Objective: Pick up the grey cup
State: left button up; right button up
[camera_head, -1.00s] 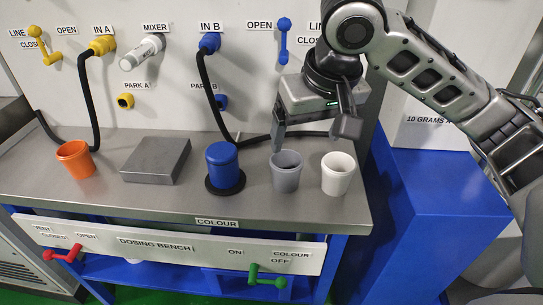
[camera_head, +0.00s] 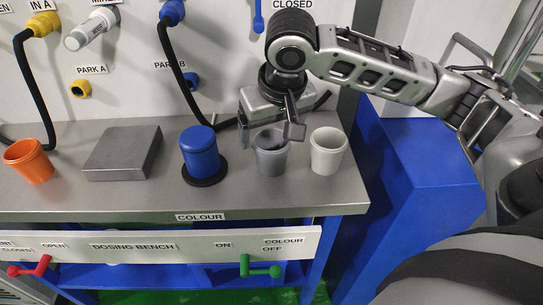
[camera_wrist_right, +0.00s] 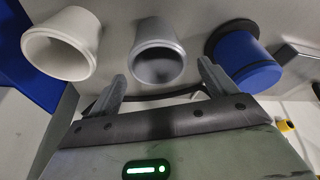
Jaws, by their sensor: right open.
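The grey cup (camera_head: 271,161) stands upright on the steel bench, between the blue canister and the white cup. My right gripper (camera_head: 269,140) is open just above and behind the grey cup's rim, with one finger toward each side of it. In the right wrist view the grey cup (camera_wrist_right: 156,50) lies between the open fingertips (camera_wrist_right: 161,76), a little beyond them, and nothing is held. The fingers hide part of the cup's rim in the head view. My left gripper is out of view.
The white cup (camera_head: 327,153) stands close on the right. The blue canister (camera_head: 199,153) on its black base stands close on the left. A grey block (camera_head: 122,153) and an orange cup (camera_head: 28,163) sit further left. A black hose runs behind along the panel.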

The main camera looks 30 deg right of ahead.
aim_at(270, 145)
jog(key=x, duration=0.3)
jog(key=b+x, duration=0.1)
jog(key=shift+s+f, duration=0.2)
jog(key=shift+f, duration=0.25)
jog(key=c, duration=1.1)
jog(key=shift+r, duration=0.1)
